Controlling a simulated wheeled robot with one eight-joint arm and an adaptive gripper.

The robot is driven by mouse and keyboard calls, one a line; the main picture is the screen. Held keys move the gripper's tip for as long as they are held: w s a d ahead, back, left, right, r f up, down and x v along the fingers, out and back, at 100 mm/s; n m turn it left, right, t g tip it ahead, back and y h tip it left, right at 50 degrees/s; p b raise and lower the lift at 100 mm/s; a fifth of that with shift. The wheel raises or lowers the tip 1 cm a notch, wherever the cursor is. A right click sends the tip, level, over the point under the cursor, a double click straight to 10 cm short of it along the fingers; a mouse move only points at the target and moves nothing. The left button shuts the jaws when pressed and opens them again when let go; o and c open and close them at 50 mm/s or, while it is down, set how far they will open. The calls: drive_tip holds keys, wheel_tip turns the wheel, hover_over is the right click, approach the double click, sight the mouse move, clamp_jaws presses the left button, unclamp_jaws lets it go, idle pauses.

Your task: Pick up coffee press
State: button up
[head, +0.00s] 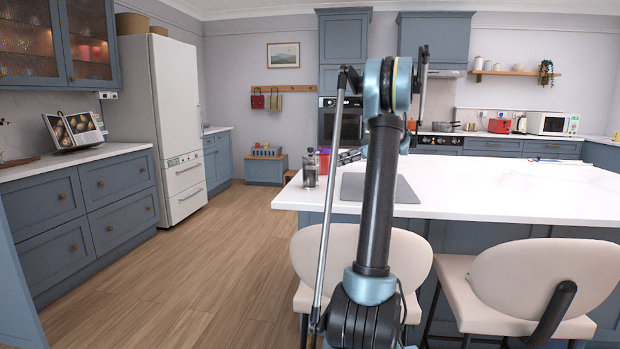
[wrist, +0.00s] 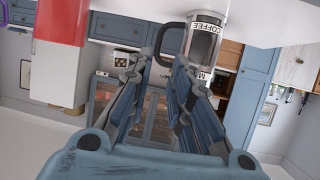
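The wrist view is upside down. In it, the coffee press (wrist: 205,38) is a clear cylinder with a white COFFEE band and a black loop handle. It hangs from the top of the picture, beyond the fingertips. My gripper (wrist: 157,66) is open, with a gap between its two fingers. The press's handle shows in line with that gap, and nothing is clearly gripped. In the head view, a small clear vessel with a dark top (head: 309,170), apparently the press, stands at the island's left end.
A red container (head: 324,160) stands right beside the vessel; it shows large at the wrist view's left (wrist: 62,20). A grey flat panel (head: 380,188) lies on the white island (head: 480,205). Two cream chairs (head: 545,285) stand before it. The wooden floor at left is clear.

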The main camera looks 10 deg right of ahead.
drive_tip(key=x, duration=0.8)
drive_tip(key=shift+x, duration=2.65)
drive_tip(key=shift+w+d, duration=0.15)
clamp_jaws()
